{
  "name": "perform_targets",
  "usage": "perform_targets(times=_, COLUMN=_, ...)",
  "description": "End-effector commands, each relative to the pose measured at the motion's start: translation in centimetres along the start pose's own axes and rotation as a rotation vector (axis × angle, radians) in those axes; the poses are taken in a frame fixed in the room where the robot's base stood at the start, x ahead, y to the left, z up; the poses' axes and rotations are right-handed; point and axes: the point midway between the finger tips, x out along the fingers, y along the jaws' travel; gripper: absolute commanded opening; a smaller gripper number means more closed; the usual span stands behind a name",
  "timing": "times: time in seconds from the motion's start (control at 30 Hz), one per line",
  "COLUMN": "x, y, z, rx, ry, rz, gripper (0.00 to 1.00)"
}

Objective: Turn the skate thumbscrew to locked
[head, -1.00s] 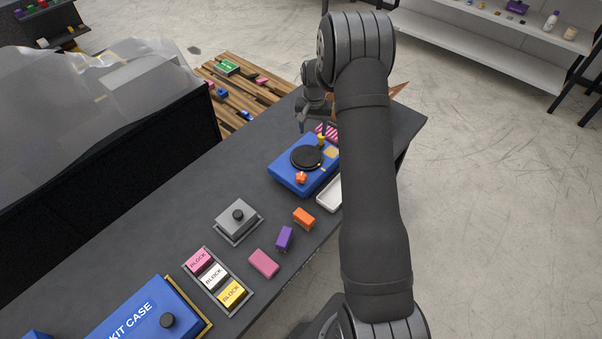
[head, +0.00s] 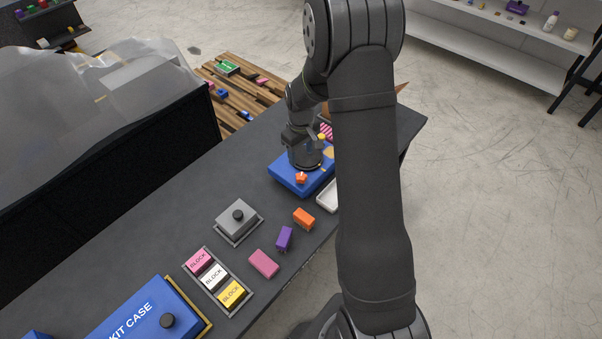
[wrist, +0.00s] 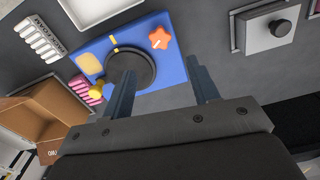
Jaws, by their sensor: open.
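A blue unit (head: 288,178) stands on the dark bench, with a black round disc (wrist: 138,68) on top. An orange star-shaped knob (head: 301,177), which looks like the thumbscrew, sits at one corner; it also shows in the wrist view (wrist: 160,38). A yellow knob (wrist: 97,93) is on another edge, and a cream patch (wrist: 90,64) lies beside the disc. My gripper (wrist: 160,72) is open and empty above the unit. In the wrist view one finger overlaps the disc and the other lies past the unit's edge; the star knob is apart from both. I can read no lock marking.
A grey box with a black knob (head: 237,216) stands nearer on the bench. Orange (head: 304,219), purple (head: 285,238) and pink (head: 264,264) blocks lie near it. A white tray (head: 327,197) is beside the unit. An open cardboard box (wrist: 42,110) and a pink striped piece (wrist: 84,88) lie beyond.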

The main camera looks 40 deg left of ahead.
Motion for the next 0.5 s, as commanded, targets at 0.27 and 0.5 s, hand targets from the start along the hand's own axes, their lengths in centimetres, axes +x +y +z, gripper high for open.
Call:
perform_targets(times=0.27, x=6.1, y=0.0, z=0.1, rx=0.001, ry=-0.003, rz=-0.002, gripper=0.55)
perform_targets(times=0.5, x=9.6, y=0.0, z=0.0, rx=0.001, ry=-0.002, rz=-0.001, gripper=0.55)
